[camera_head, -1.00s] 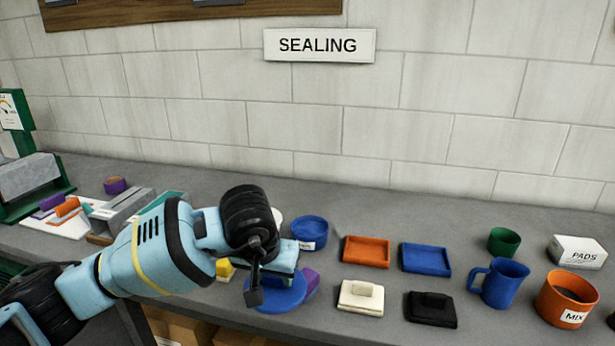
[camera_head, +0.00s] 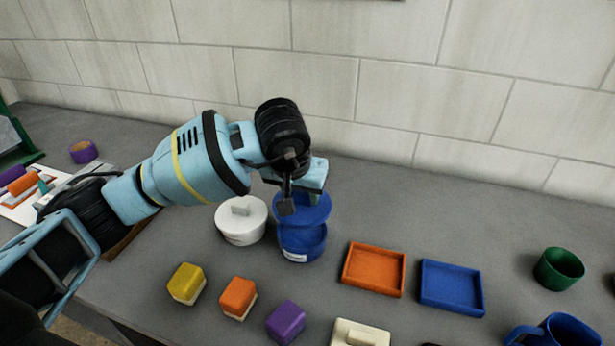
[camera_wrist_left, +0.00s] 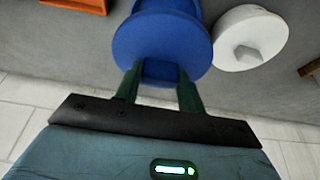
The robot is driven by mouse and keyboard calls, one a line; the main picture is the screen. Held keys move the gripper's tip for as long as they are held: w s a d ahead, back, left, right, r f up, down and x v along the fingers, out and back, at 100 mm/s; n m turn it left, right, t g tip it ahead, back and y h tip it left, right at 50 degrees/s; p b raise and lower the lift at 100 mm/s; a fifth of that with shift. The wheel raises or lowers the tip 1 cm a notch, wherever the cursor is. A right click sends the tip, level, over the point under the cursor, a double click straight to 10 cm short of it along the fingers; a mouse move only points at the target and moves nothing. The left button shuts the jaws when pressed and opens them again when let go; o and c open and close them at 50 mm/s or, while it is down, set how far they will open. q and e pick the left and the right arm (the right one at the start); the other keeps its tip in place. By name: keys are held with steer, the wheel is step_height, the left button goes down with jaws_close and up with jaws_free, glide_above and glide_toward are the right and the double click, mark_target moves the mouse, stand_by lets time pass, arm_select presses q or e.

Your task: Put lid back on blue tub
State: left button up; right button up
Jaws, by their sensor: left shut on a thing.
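The blue tub (camera_head: 301,246) stands on the bench with its white label to the front; part of its inside shows below the lid. The round blue lid (camera_head: 313,213) is over the tub, with a gap at the near side; contact at the back is hidden. My left gripper (camera_head: 295,202) is shut on the lid from above. My right gripper is not in view.
A lidded white tub (camera_head: 241,225) stands close at the left. Yellow (camera_head: 186,283), orange (camera_head: 238,298) and purple (camera_head: 286,321) blocks lie in front. Orange (camera_head: 373,270) and blue (camera_head: 452,287) trays lie to the right, with a green cup (camera_head: 558,268) beyond.

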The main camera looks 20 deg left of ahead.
mark_target(298, 209)
arm_select(q)
steer(key=shift+s, duration=0.3)
steer(key=shift+f+b, duration=0.85)
steer(key=shift+f, duration=1.4)
steer(key=shift+f+b, duration=0.3)
steer(key=shift+f, duration=0.6)
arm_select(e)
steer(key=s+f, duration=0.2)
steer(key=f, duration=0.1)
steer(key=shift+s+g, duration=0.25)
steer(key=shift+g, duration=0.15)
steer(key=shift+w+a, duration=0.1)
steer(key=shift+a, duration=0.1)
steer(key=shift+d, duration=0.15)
arm_select(q)
steer(key=shift+f, duration=0.15)
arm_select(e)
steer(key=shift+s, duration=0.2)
